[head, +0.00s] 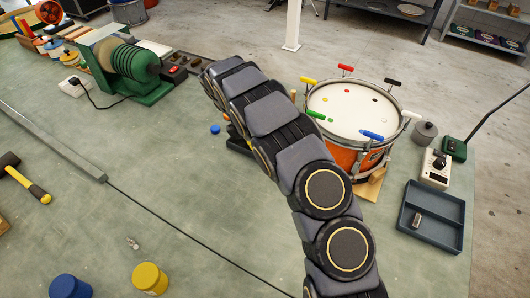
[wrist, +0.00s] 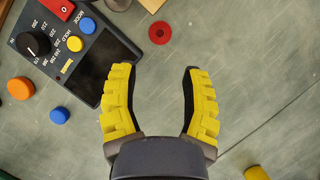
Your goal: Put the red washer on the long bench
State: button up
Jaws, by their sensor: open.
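The red washer (wrist: 160,33), with a dark hole in its middle, lies flat on a green worktop (wrist: 258,85) in the wrist view. My gripper (wrist: 157,72) has its two yellow-padded fingers spread apart with nothing between them. The washer is just beyond the fingertips, roughly centred on the gap and apart from both fingers. In the head view a large green bench top (head: 90,215) fills the left and middle. My arm covers the middle of that view, and neither the gripper nor the washer can be made out there.
A dark meter (wrist: 75,50) with a knob lies left of my gripper, close to the left finger. Orange (wrist: 20,88) and blue (wrist: 59,116) discs lie nearby. A drum (head: 352,115) with coloured handles, a grey tray (head: 432,214) and a green-based machine (head: 130,75) stand around my arm.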

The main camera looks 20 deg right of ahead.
jog(key=s+d+r+m+g, duration=0.1)
jog(key=s+d+r+m, duration=0.2)
jog(key=s+r+m, duration=0.95)
jog(key=s+a+r+m+y, duration=0.2)
jog(key=s+a+r, duration=0.1)
jog(key=s, duration=1)
jog(key=s+a+r+m+y, duration=0.2)
jog(key=s+r, duration=0.3)
jog(key=s, duration=0.8)
jog(key=shift+a+r+y, duration=0.15)
jog(key=shift+a+y, duration=0.15)
jog(key=shift+a, duration=0.2)
jog(key=shift+s+a, duration=0.1)
